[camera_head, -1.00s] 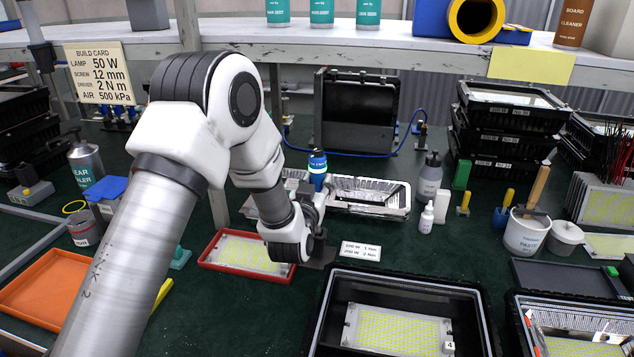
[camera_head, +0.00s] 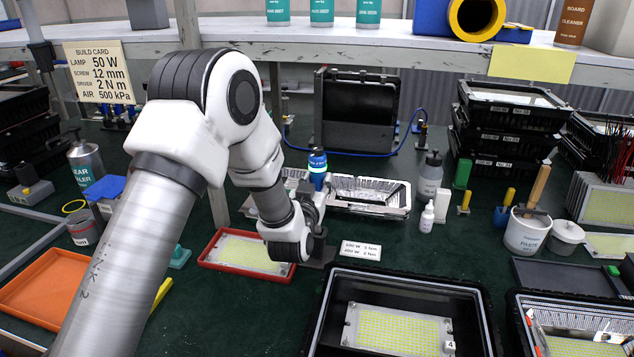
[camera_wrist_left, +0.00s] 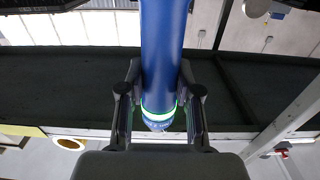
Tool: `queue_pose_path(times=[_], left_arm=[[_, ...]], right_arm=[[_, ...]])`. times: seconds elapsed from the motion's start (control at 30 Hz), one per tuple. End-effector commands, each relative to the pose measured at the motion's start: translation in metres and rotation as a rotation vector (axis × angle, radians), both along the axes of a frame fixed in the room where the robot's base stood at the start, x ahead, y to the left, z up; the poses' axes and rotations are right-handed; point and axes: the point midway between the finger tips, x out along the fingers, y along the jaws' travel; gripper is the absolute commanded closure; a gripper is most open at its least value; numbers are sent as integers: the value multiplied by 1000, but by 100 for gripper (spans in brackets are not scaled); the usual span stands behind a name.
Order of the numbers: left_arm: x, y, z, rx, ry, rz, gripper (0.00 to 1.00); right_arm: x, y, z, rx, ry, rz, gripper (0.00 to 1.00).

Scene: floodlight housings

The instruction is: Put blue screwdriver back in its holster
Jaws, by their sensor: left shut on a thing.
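The blue screwdriver (camera_head: 317,166) stands about upright in my left gripper (camera_head: 314,190), its blue top with a pale band showing above the fingers. In the left wrist view its thick blue body (camera_wrist_left: 163,45) runs between the two fingers of the gripper (camera_wrist_left: 160,100), which are shut on it, with a glowing green-white ring at finger level. The screwdriver's lower end is hidden behind my wrist in the head view. A dark block (camera_head: 325,252), possibly the holster, sits right under the gripper, partly covered by it. My right gripper is not in view.
A label card (camera_head: 361,250) lies just right of the dark block. A red tray (camera_head: 207,262) with a yellow panel is to the left. A black housing (camera_head: 470,285) stands in front, and shiny reflectors (camera_head: 385,195) lie behind. Bottles and a paste tub (camera_head: 526,235) are to the right.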

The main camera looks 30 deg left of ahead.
Motion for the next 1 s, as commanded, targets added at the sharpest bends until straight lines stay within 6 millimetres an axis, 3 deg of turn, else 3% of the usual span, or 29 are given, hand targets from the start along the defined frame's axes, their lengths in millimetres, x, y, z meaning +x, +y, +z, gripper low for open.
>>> queue_pose_path(times=[0.57,1.0], left_arm=[[0,0,1,0,-2,0,100],[0,0,-9,0,-2,0,100]], right_arm=[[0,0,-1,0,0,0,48],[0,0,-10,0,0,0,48]])
